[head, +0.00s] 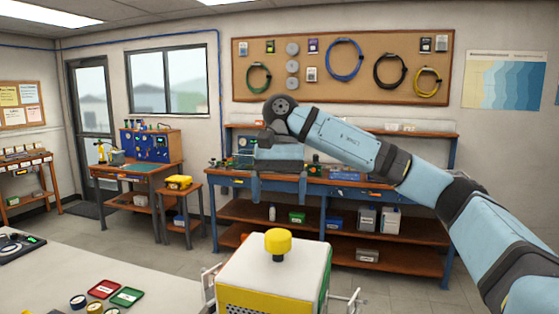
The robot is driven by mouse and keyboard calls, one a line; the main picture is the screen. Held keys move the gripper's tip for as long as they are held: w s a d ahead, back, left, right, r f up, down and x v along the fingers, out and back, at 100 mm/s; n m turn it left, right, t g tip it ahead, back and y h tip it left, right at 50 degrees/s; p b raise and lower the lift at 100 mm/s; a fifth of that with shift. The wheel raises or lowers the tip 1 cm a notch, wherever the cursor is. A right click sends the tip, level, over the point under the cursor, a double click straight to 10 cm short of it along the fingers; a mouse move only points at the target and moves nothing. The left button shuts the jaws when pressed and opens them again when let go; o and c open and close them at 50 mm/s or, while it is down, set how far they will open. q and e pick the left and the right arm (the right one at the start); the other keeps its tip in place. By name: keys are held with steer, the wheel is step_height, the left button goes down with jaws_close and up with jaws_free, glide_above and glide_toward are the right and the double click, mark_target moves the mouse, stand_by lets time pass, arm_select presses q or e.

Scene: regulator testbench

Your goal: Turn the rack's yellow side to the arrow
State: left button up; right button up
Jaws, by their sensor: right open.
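The rack (300,262) is a white-topped box with a yellow knob (278,243) on its top, at the bottom middle of the head view. A yellow side (225,297) with a dark dotted panel shows at the front left, and a green side shows at the right. Its lower part is cut off by the picture edge. My right gripper (289,202) is open and empty, fingers pointing down. It appears above and beyond the knob, clear of the rack. My left gripper is out of view. I see no arrow in this view.
A pale table (150,262) carries red (103,289) and green (127,297) trays, tape rolls and a dark device (16,245) at the left. Metal handles stick out on both sides of the rack. A blue workbench (390,193) stands behind.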

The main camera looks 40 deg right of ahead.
arm_select(q)
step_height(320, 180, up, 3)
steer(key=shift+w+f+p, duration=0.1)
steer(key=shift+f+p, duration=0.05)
steer(key=shift+p, duration=0.6)
arm_select(e)
steer(key=v, duration=0.5)
steer(key=shift+r, duration=0.15)
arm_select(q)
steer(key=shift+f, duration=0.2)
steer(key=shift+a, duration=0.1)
